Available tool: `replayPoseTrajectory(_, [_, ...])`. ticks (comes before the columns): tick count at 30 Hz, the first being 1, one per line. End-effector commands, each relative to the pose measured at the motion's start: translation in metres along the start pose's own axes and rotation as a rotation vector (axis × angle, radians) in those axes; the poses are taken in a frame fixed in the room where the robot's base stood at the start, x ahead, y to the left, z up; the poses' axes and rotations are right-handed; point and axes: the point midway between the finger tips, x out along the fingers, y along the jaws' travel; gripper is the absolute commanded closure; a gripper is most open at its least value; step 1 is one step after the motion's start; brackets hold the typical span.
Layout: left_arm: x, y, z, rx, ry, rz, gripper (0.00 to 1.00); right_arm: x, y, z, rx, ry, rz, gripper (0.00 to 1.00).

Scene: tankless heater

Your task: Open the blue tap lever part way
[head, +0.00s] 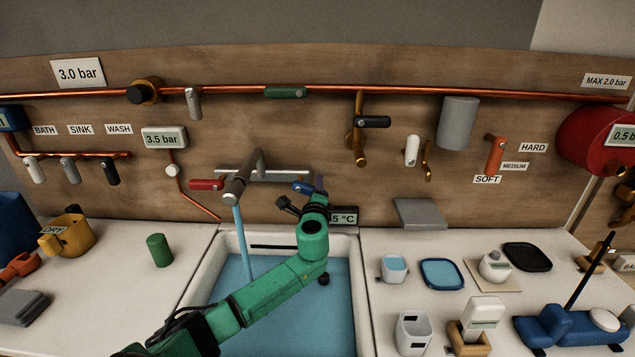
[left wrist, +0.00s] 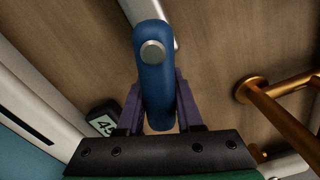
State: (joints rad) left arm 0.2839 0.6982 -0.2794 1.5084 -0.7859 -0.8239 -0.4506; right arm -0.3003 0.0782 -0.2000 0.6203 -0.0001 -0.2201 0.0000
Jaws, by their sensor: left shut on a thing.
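The blue tap lever (head: 302,188) is at the right end of the grey mixer tap (head: 262,172) on the wooden wall, above the sink. My left gripper (head: 318,184), on the green arm, reaches up over the sink to the lever. In the left wrist view, the blue lever (left wrist: 155,85) stands between the purple fingers (left wrist: 156,105), which are shut on it. In the head view the gripper partly hides the lever's end. A red lever (head: 207,184) is at the tap's left end. Water runs from the spout. My right gripper is out of view.
The sink (head: 232,242) below holds blue water. A temperature display (head: 345,216) is partly hidden behind my gripper. A copper pipe with a black handle (head: 373,122) is on the wall to the right. Cups and trays stand on the right counter; a green cylinder (head: 158,250) stands on the left.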

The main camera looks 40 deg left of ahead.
Motion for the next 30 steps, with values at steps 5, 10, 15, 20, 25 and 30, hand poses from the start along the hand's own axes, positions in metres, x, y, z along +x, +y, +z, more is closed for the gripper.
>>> replayPoseTrajectory(5, [0.000,0.007,0.000,0.134,0.002,0.003,1.00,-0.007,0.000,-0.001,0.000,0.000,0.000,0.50])
replayPoseTrajectory(10, [0.000,0.012,0.001,0.232,0.003,0.002,1.00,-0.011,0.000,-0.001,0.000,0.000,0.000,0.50])
replayPoseTrajectory(15, [0.000,0.015,0.001,0.293,0.003,0.001,1.00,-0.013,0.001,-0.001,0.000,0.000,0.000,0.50])
replayPoseTrajectory(20, [0.000,0.017,0.001,0.317,0.004,0.002,1.00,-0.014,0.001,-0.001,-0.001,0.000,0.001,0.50])
replayPoseTrajectory(25, [-0.001,0.017,0.001,0.322,0.004,0.002,1.00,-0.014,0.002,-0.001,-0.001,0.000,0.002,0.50])
replayPoseTrajectory(30, [-0.001,0.017,0.001,0.321,0.004,0.002,1.00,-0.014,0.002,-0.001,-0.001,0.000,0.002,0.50])
